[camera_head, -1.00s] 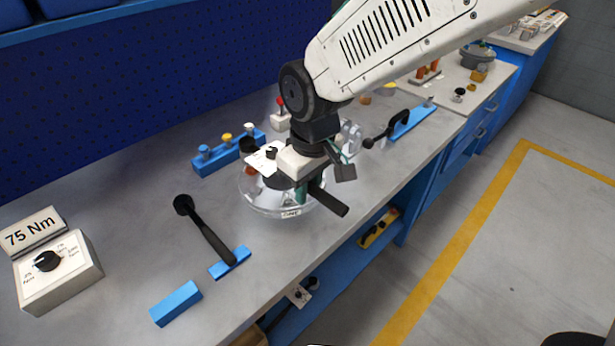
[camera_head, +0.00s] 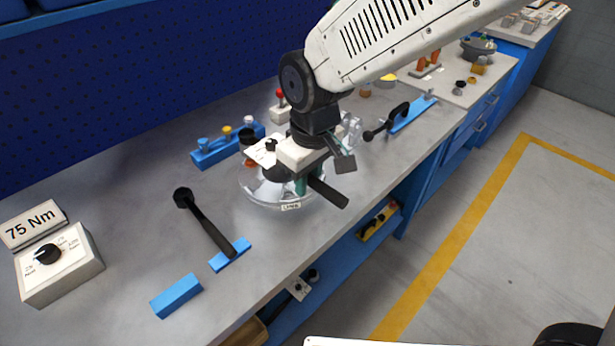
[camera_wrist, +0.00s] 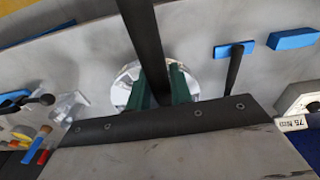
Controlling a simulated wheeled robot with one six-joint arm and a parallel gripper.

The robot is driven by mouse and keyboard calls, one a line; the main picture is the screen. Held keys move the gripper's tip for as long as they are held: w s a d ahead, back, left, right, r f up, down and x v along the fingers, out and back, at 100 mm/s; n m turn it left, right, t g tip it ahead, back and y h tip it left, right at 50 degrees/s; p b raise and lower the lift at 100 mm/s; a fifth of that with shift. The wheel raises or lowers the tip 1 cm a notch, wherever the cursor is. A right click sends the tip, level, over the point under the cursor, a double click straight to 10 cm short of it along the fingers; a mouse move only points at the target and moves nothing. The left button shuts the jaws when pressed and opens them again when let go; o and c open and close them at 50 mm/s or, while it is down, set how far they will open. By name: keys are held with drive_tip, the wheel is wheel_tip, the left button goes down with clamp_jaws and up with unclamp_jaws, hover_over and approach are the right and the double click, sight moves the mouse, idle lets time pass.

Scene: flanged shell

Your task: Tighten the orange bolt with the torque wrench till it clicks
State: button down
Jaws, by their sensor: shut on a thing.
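My gripper (camera_head: 301,186) is over the clear flanged shell (camera_head: 275,200) on the bench. Its green fingers are shut on the black bar-shaped handle of a tool (camera_head: 328,192), seemingly the torque wrench. The bar also runs between the fingers (camera_wrist: 158,92) in the wrist view (camera_wrist: 143,35). The tool's head is hidden behind my gripper and wrist. An orange-brown part (camera_head: 250,161) shows under a black cylinder at the shell's back left; I cannot tell whether it is the orange bolt. Another black wrench (camera_head: 210,222) lies left of the shell on a blue rest.
A dial box (camera_head: 62,262) with a "75 Nm" sign (camera_head: 34,224) stands at the left. A blue rack (camera_head: 212,155) is behind the shell. A blue block (camera_head: 176,296) lies near the front edge. Another black tool (camera_head: 388,122) is at the right. The left bench middle is clear.

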drive_tip(key=shift+f, duration=1.3)
drive_tip(key=shift+s+a, duration=0.1)
drive_tip(key=s+a+m, duration=0.5)
drive_tip(key=a, duration=0.1)
drive_tip(key=shift+a+f+m, duration=0.15)
drive_tip(key=shift+a+m, duration=0.15)
drive_tip(key=shift+a, duration=0.1)
idle(1.2)
drive_tip(key=shift+d, duration=0.1)
drive_tip(key=shift+w+d+n, duration=0.3)
drive_tip(key=shift+d+n, duration=0.3)
drive_tip(key=shift+d, duration=0.05)
